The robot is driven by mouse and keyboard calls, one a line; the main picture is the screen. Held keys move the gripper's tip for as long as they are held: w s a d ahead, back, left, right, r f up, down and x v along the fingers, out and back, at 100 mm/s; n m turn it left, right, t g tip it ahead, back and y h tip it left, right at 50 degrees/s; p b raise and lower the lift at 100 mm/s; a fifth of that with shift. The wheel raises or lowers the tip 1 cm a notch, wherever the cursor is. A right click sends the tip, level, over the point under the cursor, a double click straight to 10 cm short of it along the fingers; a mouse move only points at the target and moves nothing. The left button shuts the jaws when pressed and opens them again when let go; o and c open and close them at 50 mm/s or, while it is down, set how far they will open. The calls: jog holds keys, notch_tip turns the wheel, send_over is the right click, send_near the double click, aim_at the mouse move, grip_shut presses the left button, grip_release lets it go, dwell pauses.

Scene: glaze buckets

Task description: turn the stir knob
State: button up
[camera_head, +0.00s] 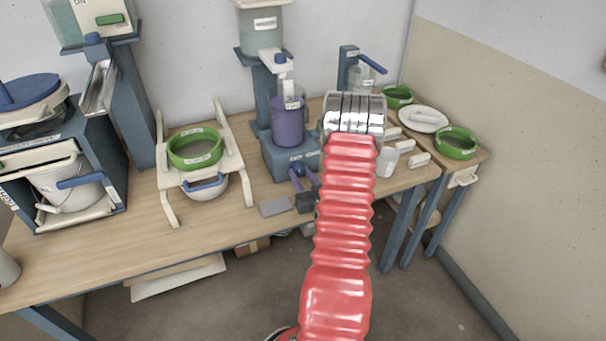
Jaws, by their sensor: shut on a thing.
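The stir knob (298,169) is a small blue knob low on the front of the blue mixing stand (283,160). My gripper (304,174) has its two dark fingers around the knob, shut on it. Its dark palm shows just left of my red sleeved arm, which hides the rest of the wrist. A purple bucket (288,122) stands on the stand's base, under a clear tank (260,35) and a white dispensing head (278,62). The knob's marking and angle are too small to tell.
A grey plate (275,206) lies on the wooden table (120,240) left of my gripper. A white rack (165,181) holds a green ring (195,148) above a white bowl. White blocks, a cup (387,162) and green rings stand at right. A cabinet (95,140) holds a bucket at left.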

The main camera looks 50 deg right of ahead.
jog(key=shift+s+d+m, duration=0.1)
jog(key=shift+m, duration=0.75)
jog(key=shift+s+d+m, duration=0.1)
jog(key=shift+m, duration=0.75)
jog(key=o, duration=1)
jog(key=shift+o, duration=0.2)
jog(key=shift+w+a, duration=0.1)
jog(key=shift+a, duration=0.1)
jog(key=v, duration=1.3)
jog(key=shift+s, duration=0.35)
jog(key=shift+a+f, duration=0.1)
jog(key=shift+a, duration=0.05)
